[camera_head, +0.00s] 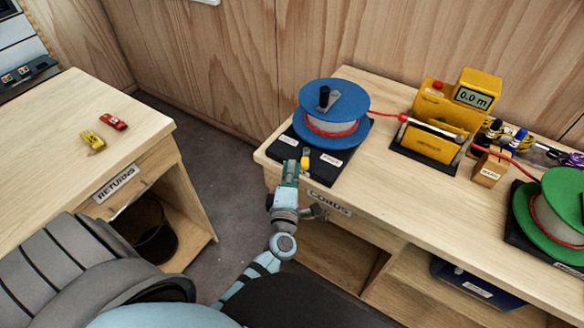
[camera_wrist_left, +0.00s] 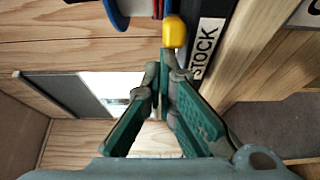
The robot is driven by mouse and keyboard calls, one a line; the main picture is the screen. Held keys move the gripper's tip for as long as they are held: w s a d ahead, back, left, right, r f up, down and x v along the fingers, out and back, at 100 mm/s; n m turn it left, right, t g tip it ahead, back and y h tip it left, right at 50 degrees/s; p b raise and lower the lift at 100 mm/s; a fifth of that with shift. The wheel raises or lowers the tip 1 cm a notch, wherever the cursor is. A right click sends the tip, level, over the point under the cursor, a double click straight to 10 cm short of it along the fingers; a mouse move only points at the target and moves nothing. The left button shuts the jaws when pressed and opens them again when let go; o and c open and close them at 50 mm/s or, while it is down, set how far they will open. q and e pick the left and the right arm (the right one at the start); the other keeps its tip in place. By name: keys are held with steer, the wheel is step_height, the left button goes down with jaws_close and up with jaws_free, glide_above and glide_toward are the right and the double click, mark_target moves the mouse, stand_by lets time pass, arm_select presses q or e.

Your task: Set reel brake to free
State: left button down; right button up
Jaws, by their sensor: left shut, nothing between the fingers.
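A reel with blue flanges (camera_head: 334,100) and red cord stands on a black base (camera_head: 296,152) at the left end of the cord bench. The brake lever's yellow knob (camera_head: 305,153) stands at the front of the base between two white labels. It also shows in the left wrist view (camera_wrist_left: 174,31), beside a label that reads "STOCK" (camera_wrist_left: 207,46). My left gripper (camera_head: 291,168), with green fingers, is shut and empty just left of and in front of the knob. Its fingertips (camera_wrist_left: 166,72) are close to the knob; I cannot tell whether they touch it. My right gripper is out of view.
A yellow meter (camera_head: 434,124) reading 0.0 m stands right of the blue reel. A green reel (camera_head: 562,205) is at the far right. The returns table (camera_head: 60,150) on the left holds a red and a yellow device. Open floor lies between the two tables.

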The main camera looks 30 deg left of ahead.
arm_select(q)
step_height(320, 180, up, 10)
steer(key=shift+w+f, duration=0.2)
steer(key=shift+w, duration=0.15)
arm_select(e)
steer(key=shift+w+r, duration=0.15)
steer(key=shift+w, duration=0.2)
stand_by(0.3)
